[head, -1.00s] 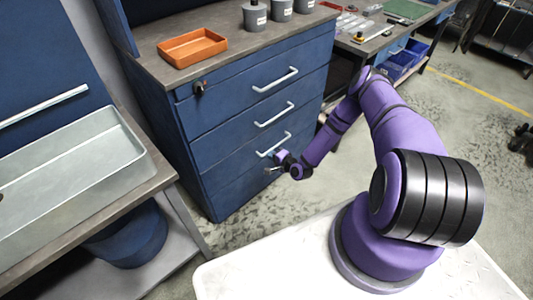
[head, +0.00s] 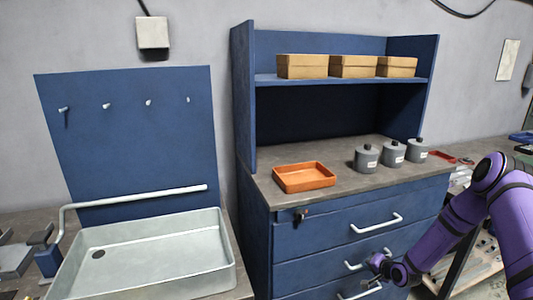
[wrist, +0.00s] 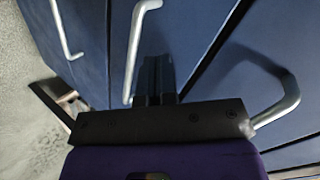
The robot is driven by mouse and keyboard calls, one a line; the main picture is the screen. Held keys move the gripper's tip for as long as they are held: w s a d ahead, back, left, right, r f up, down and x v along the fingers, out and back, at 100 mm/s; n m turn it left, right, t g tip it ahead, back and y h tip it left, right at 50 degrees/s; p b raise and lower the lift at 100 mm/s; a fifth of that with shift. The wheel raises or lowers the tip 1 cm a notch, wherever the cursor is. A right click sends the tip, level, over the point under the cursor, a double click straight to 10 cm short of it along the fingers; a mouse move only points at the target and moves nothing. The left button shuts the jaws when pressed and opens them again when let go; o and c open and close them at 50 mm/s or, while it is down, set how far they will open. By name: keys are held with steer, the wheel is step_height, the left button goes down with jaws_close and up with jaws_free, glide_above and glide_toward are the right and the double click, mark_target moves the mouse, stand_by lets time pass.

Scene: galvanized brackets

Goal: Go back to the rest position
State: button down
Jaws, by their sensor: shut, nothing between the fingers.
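My purple arm comes in from the right of the head view. My gripper (head: 370,278) is in front of the blue drawer cabinet (head: 290,245), among the lower drawer handles. It overlaps the cabinet front in the picture, and I cannot tell the exact gap. In the wrist view, my gripper (wrist: 155,98) has its dark fingers together with nothing between them. Around it are the blue drawer fronts and bar handles, one handle (wrist: 137,45) just beside the fingers and another (wrist: 280,105) to the right. The drawers look closed.
On the cabinet top stand an orange tray (head: 305,177) and grey canisters (head: 393,154). Cardboard boxes (head: 353,66) sit on the shelf above. A metal sink (head: 150,255) is at left. A bench with small parts continues at right. Concrete floor (wrist: 35,75) shows in the wrist view.

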step_height(320, 180, up, 12)
steer(key=w+n+g+h, duration=0.1)
steer(key=w+n, duration=0.1)
steer(key=s+a+r+n+g+h, duration=0.1)
steer(key=s+r, duration=0.3)
steer(key=r, duration=0.6)
steer(key=s+r+n+h, duration=0.2)
steer(key=s+r, duration=0.1)
steer(key=r, duration=0.7)
steer(key=s+a+r+n+g+h, duration=0.1)
steer(key=s+r, duration=0.3)
steer(key=r, duration=0.6)
steer(key=s+a+r+n+g, duration=0.1)
steer(key=s+a+r, duration=0.1)
steer(key=s+r, duration=0.5)
steer(key=s+a+r, duration=0.2)
steer(key=s+r, duration=0.3)
steer(key=s, duration=0.4)
steer(key=s+a+r, duration=0.1)
steer(key=s, duration=0.8)
steer(key=s+a+r+n+g, duration=0.1)
steer(key=s+a, duration=0.1)
steer(key=s, duration=0.7)
steer(key=shift+s+r+n+y, duration=0.2)
steer(key=shift+s+n+y, duration=0.1)
steer(key=shift+y, duration=0.1)
steer(key=shift+w+d, duration=0.1)
